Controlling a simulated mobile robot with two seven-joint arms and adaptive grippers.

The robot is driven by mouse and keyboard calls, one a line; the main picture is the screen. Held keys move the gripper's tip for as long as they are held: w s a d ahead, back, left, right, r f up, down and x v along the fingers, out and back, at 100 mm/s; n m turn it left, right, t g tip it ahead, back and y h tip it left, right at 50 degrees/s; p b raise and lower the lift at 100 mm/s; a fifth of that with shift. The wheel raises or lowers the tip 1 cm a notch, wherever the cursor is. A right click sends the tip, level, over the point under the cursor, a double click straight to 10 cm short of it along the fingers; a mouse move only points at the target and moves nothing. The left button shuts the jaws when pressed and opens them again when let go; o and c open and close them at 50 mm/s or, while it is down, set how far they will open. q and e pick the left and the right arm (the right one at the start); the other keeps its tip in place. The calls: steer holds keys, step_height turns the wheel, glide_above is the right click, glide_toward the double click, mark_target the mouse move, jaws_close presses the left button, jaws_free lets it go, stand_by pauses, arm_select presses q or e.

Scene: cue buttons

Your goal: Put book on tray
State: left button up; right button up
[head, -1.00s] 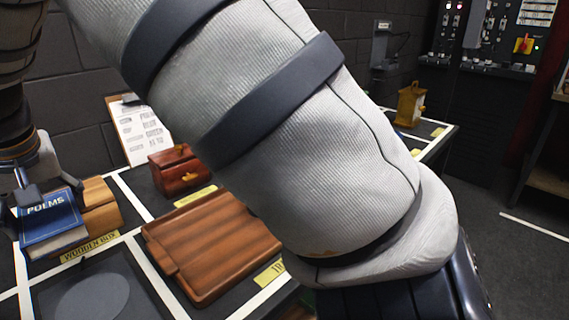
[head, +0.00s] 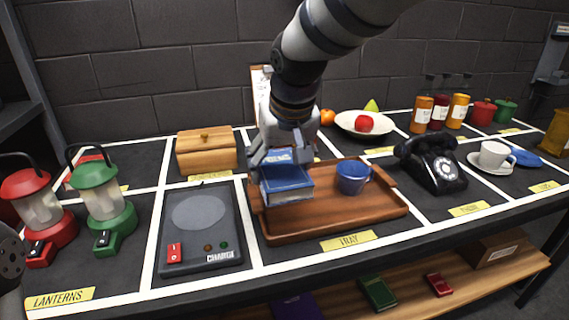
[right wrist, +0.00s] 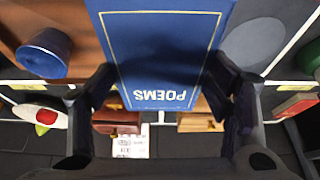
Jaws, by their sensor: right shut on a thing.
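The wooden tray (head: 385,207) lies on the table behind a yellow TRAY label. My right gripper (head: 283,166) points down over the tray's left part and is shut on the blue book (head: 288,188). The book is roughly level, at the tray's left side; I cannot tell whether it touches the tray floor. In the right wrist view the book (right wrist: 165,50), lettered POEMS, sits between the two fingers. A blue cup (head: 353,177) stands on the tray, right of the book.
A charging pad (head: 200,228) is left of the tray, with green (head: 105,205) and red (head: 38,205) lanterns beyond. A wooden box (head: 206,152) stands behind the pad. A black telephone (head: 432,166) is right of the tray, and a fruit bowl (head: 350,123) behind it.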

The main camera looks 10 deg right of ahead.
steer(key=w+d+f, duration=0.1)
steer(key=w+f, duration=0.1)
steer(key=w+d+f+b, duration=0.1)
steer(key=w+f, duration=0.1)
steer(key=f, duration=0.1)
steer(key=w+d+f, duration=0.2)
steer(key=shift+w+f, duration=0.1)
steer(key=shift+f, duration=0.05)
arm_select(q)
steer(key=shift+s+f+g, duration=0.6)
steer(key=shift+s+f, duration=0.65)
steer(key=shift+s, duration=0.05)
arm_select(e)
steer(key=shift+w+d+f, duration=0.1)
steer(key=shift+w+f, duration=0.05)
steer(key=shift+f, duration=0.7)
steer(key=shift+w+d+f, duration=0.1)
steer(key=shift+f, duration=0.75)
steer(key=shift+f, duration=0.2)
steer(key=o, duration=1.3)
steer(key=shift+o, duration=0.2)
arm_select(q)
steer(key=shift+w+r+t+p, duration=0.5)
steer(key=shift+w+r+p, duration=0.15)
steer(key=shift+w+r, duration=0.5)
arm_select(e)
steer(key=v, duration=1.2)
steer(key=shift+r, duration=0.2)
